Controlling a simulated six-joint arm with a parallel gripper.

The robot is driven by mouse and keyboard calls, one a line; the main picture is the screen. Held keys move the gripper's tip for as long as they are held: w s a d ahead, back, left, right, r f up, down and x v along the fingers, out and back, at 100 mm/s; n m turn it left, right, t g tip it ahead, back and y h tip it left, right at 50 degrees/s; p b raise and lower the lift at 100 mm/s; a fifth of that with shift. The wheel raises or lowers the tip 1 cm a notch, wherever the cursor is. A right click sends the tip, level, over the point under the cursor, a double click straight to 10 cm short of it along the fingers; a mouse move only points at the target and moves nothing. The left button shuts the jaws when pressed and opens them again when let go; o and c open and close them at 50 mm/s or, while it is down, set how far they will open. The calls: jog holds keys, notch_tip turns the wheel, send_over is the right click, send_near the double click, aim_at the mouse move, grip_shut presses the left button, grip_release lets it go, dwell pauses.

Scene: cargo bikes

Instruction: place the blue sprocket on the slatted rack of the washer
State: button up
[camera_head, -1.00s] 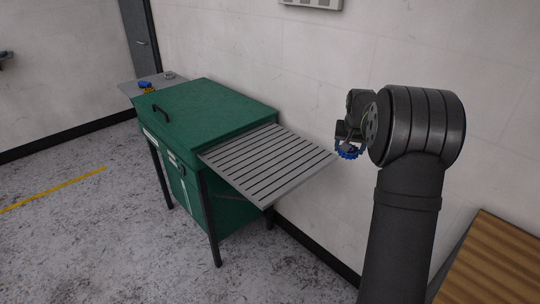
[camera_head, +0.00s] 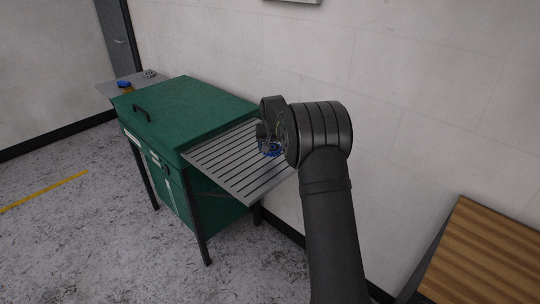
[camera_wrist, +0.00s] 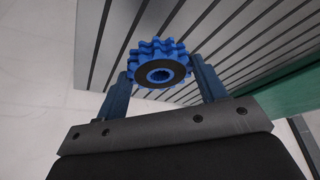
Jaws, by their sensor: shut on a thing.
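The blue sprocket (camera_wrist: 157,62) is a toothed wheel with a dark ring and a hole at its centre. My gripper (camera_wrist: 160,80) is shut on it, one finger on each side. In the head view the sprocket (camera_head: 271,150) shows as a small blue patch, partly hidden by my wrist, over the right part of the slatted rack. The slatted rack (camera_head: 222,160) is grey with dark slots and juts out from the green washer (camera_head: 190,105). The rack (camera_wrist: 215,25) also shows behind the sprocket in the wrist view. I cannot tell whether the sprocket touches it.
A grey shelf (camera_head: 106,90) at the washer's far side holds a blue-and-yellow item (camera_head: 124,85) and a small grey part (camera_head: 150,73). A slatted wooden surface (camera_head: 490,250) is at the lower right. The rack's left part is bare. A wall stands behind.

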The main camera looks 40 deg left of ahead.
aim_at(270, 153)
jog(key=shift+s+a+f, duration=0.1)
jog(key=shift+a+f, duration=0.2)
jog(key=shift+f, duration=1.85)
jog(key=o, duration=1.3)
jog(key=shift+f, duration=0.2)
jog(key=shift+c, duration=0.2)
jog(key=shift+r, duration=0.1)
jog(key=shift+r, duration=0.3)
jog(key=v, duration=1.1)
jog(key=shift+s+d+r, duration=0.15)
jog(key=shift+r, duration=0.05)
